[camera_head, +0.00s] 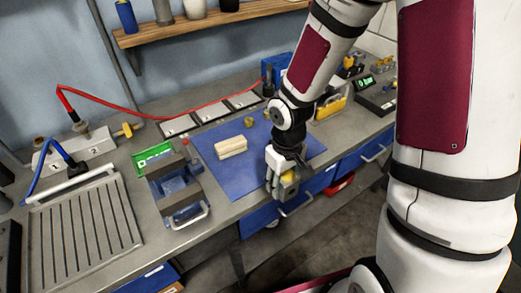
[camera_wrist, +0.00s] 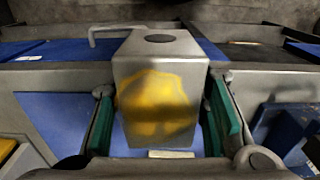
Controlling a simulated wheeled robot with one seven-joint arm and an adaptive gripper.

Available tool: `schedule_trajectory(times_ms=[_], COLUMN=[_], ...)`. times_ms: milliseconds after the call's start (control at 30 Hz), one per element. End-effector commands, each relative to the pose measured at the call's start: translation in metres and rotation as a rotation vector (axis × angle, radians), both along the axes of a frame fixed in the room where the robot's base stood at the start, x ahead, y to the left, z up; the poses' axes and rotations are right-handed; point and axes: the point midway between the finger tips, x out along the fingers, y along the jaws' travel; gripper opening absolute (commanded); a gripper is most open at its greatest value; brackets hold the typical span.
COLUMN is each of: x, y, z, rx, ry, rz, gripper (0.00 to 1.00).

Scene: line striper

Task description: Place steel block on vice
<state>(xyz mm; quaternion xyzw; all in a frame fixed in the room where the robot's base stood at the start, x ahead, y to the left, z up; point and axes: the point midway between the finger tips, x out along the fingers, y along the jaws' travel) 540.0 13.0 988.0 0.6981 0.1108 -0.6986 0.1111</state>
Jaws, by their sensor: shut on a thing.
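The steel block (camera_wrist: 160,100), grey with a yellow patch on its face and a dark round mark on top, sits between the green-padded fingers of my gripper (camera_wrist: 160,120) in the wrist view. In the head view my gripper (camera_head: 284,178) is at the bench's front edge, right of the vice, and the block (camera_head: 288,187) shows small in it. The vice (camera_head: 178,187), blue and grey with a pale handle, stands on the bench left of the blue mat. My gripper is shut on the block, apart from the vice.
A pale wooden block (camera_head: 231,147) lies on the blue mat (camera_head: 240,178) between vice and gripper. A green tray (camera_head: 152,157) stands behind the vice, a ribbed metal tray (camera_head: 85,225) left of it. A yellow case (camera_head: 330,106) stands right.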

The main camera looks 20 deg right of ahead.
Motion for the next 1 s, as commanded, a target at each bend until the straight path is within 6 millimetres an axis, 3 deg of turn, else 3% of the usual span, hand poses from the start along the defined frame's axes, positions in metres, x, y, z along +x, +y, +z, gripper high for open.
schedule_trajectory(times_ms=[500,833,1000], x=[0.116,0.146,0.143], y=[0.006,0.007,0.007], z=[-0.011,-0.013,-0.036], rx=[0.002,0.001,0.001], ry=[-0.003,-0.003,0.001], rz=[-0.002,-0.001,0.0], gripper=[0.0,0.0,0.0])
